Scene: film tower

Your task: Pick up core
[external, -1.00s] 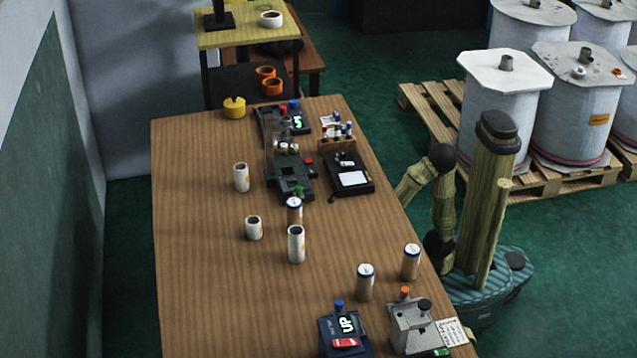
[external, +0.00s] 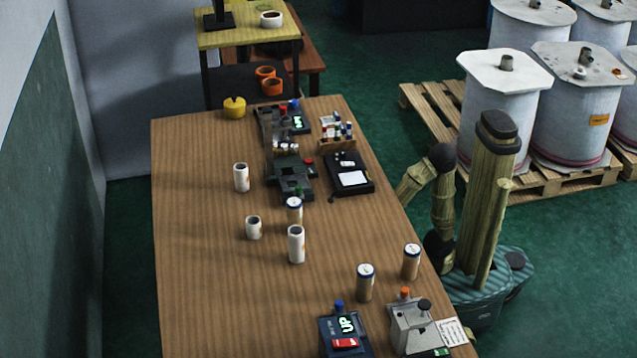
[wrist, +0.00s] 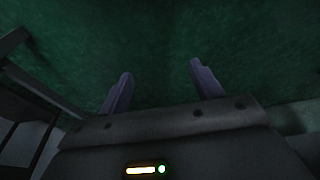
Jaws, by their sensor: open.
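Several pale cylinders stand upright on the wooden table (external: 200,300) in the external view. Three look like hollow, open-topped white cores: one at the left (external: 241,177), a shorter one (external: 253,228) below it, and a taller one (external: 296,245) to its right. I cannot tell which one the task means. My gripper (wrist: 160,85) is open and empty in the wrist view, with its two purple fingers apart over dark green floor. My arm stands beside the table's right edge in the external view, away from the cores; its gripper cannot be made out there.
Capped cylinders stand behind the tall core (external: 294,211) and at the near right (external: 365,283) (external: 411,262). Dark devices (external: 291,178) fill the far middle; a blue display box (external: 345,335) and grey machine (external: 410,328) stand near. The table's left side is clear.

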